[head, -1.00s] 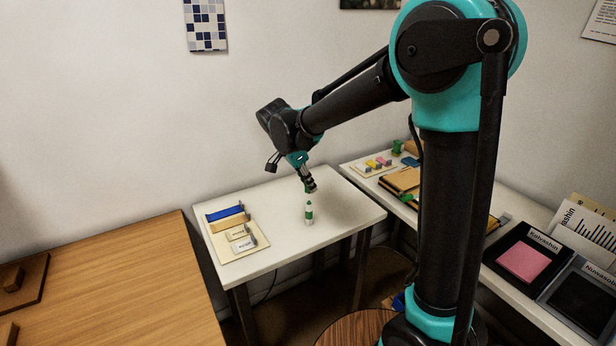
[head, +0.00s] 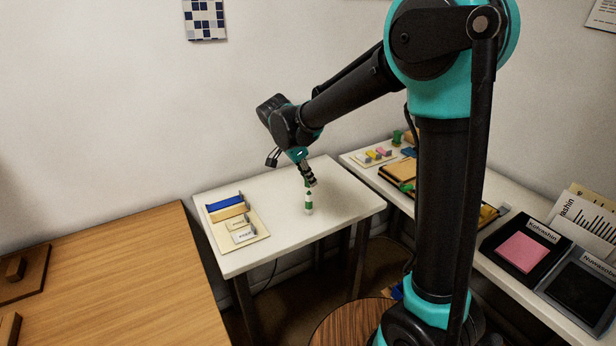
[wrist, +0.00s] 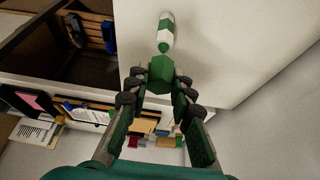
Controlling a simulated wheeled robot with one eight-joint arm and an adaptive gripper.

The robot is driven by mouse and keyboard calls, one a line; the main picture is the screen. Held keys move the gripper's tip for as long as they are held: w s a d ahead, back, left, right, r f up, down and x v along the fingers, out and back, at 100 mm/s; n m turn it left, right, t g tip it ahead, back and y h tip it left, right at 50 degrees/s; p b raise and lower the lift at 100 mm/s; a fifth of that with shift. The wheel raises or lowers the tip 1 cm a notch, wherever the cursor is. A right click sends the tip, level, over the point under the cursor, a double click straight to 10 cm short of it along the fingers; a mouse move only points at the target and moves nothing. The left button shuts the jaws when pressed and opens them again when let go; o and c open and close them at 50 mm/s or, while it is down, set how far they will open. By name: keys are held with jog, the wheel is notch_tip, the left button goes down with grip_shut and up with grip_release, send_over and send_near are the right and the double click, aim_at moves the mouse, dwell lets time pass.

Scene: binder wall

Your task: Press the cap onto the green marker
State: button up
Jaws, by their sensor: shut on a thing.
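The green marker (head: 308,204), white with green bands, stands upright on the small white table (head: 345,205). In the wrist view the marker (wrist: 166,30) has its green tip facing my gripper. My gripper (wrist: 158,88) is shut on the green cap (wrist: 160,72), which sits between the fingertips. The cap is just short of the marker's tip in the wrist view; whether they touch is hard to tell. In the head view my gripper (head: 308,181) is right above the marker, and the cap is too small to make out clearly.
A tray (head: 238,232) with a blue bar and labelled blocks lies on the table's left. A wooden desk (head: 120,280) is at left. A side counter at right holds a pink pad (head: 523,251) and other stationery. The table around the marker is clear.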

aim_at(308, 185)
jog(key=shift+f, duration=1.65)
dwell(2.0)
jog(key=o, duration=0.8)
jog(key=shift+c, duration=0.2)
jog(key=shift+r, duration=0.1)
jog(key=v, duration=1.1)
jog(key=s+d+f+n+y, duration=0.1)
jog(key=s+d+f+n, duration=0.15)
jog(key=d, duration=0.65)
jog(key=s+d+f+n+y, duration=0.1)
jog(key=s+d+f+n, duration=0.2)
jog(key=d, duration=0.5)
jog(key=s+d+f+n+t+y, duration=0.1)
jog(key=s+d+f+n+y, duration=0.1)
jog(key=s+d+f+n, duration=0.4)
jog(key=s+d+f, duration=0.4)
jog(key=s, duration=0.1)
jog(key=shift+s+d+t, duration=0.2)
jog(key=shift+d+t, duration=0.15)
jog(key=shift+t, duration=0.05)
